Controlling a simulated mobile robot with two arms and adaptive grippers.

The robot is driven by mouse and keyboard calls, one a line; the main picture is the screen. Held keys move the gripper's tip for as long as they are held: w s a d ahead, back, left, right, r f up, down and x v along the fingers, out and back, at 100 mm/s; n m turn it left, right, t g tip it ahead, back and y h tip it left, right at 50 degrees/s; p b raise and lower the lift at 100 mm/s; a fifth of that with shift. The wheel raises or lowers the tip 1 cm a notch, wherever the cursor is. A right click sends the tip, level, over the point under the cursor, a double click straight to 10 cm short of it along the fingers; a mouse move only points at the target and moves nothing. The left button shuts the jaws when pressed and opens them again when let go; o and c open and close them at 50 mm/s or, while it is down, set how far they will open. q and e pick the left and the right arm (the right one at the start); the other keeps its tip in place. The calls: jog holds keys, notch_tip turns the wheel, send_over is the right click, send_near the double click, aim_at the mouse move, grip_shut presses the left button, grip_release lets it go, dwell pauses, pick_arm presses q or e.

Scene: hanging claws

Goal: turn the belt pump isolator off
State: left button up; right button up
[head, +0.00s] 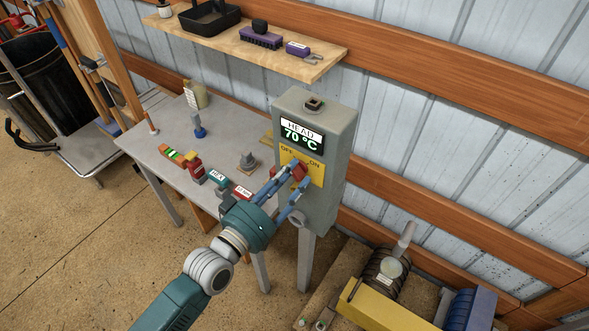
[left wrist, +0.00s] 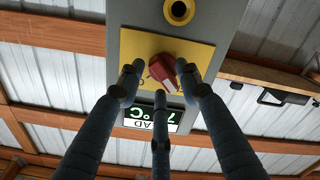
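A grey isolator box (head: 317,150) on a post carries a yellow plate (head: 318,172) lettered OFF at left and ON at right. A red rotary handle (head: 300,170) sits on the plate, partly hidden by my fingers. My left gripper (head: 293,180) is at the front of the box, its fingers spread around the handle. In the left wrist view the red handle (left wrist: 165,70) lies slanted between the two side fingers, near the right one, with a gap at the left one. The third finger is below it. Contact is unclear. My right gripper is out of view.
The display (head: 301,135) reads HEAD 70 °C. A grey table (head: 165,140) with several small items stands left of the box. A wooden shelf (head: 320,62) hangs above and behind. A yellow-guarded motor unit (head: 380,310) sits low at right.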

pick_arm(q)
jog(key=shift+o, duration=0.9)
jog(key=p+v, duration=0.1)
jog(key=v, duration=0.5)
jog(key=shift+p, duration=0.35)
